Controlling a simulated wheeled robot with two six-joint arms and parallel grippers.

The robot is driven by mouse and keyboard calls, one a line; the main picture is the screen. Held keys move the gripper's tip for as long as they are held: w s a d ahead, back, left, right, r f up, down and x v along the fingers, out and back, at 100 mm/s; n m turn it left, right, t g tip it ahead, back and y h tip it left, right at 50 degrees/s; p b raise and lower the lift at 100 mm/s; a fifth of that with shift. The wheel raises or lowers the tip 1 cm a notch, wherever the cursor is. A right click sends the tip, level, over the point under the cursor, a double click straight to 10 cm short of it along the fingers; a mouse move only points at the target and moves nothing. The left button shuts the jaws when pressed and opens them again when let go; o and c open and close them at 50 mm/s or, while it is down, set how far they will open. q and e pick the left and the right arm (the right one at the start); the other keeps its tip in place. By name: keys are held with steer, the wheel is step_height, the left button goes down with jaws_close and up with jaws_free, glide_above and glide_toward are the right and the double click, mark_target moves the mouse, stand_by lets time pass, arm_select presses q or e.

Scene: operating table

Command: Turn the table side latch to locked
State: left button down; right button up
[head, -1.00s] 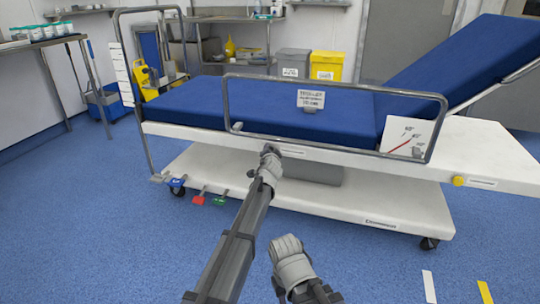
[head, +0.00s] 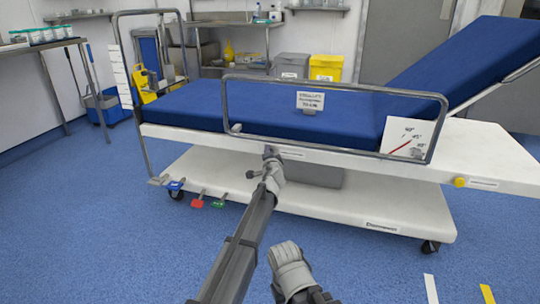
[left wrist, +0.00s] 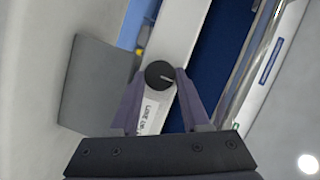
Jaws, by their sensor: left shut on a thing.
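The side latch is a round dark knob (left wrist: 159,74) with a pale pointer line, on the white side rail of the operating table (head: 350,157). Beside it in the left wrist view is a label plate (left wrist: 151,112) whose text I cannot read fully; it also shows in the head view (head: 293,153). My left gripper (head: 271,154) is at the rail, its two fingers (left wrist: 160,80) on either side of the knob and shut on it. In the head view my gripper mostly hides the knob. My right gripper (head: 288,262) hangs low in front, away from the table; its finger state is unclear.
A metal side rail (head: 335,81) stands above the knob, with a small sign (head: 310,101) behind it. Coloured pedals (head: 197,202) are at the lower left.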

arm_select(q)
steer(key=shift+c, duration=1.9)
jaws_free()
steer(key=shift+s, duration=0.15)
steer(key=s+r+p, duration=0.1)
steer(key=s, duration=0.6)
steer(key=shift+s+d, duration=0.15)
steer(key=shift+s, duration=0.1)
steer(key=shift+r, duration=0.1)
